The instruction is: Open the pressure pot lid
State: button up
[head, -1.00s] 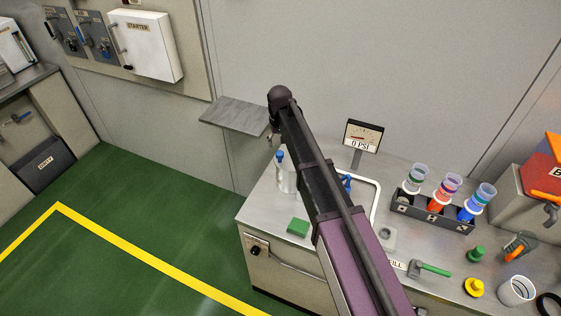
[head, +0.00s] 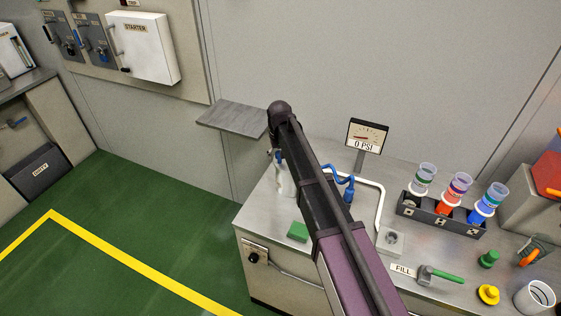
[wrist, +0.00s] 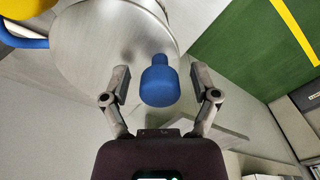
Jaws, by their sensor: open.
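The pressure pot's round metal lid (wrist: 100,40) fills the upper left of the wrist view, with a blue knob (wrist: 160,85) at its near side. My gripper (wrist: 159,70) is open, with one finger on each side of the knob. The fingers look apart from the knob. In the head view the silvery pot (head: 287,183) stands at the counter's left end, mostly hidden behind my arm. My gripper (head: 272,152) shows only partly there, beside the pot's top.
A green block (head: 298,231) lies in front of the pot. A blue hose (head: 347,190), gauge reading 0 PSI (head: 364,137) and rack of several cups (head: 440,214) are to the right. A grey shelf (head: 232,117) juts from the wall. Green floor is clear at left.

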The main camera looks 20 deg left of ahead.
jog(key=shift+f, duration=0.25)
grip_shut()
jog(key=shift+a+r, duration=0.1)
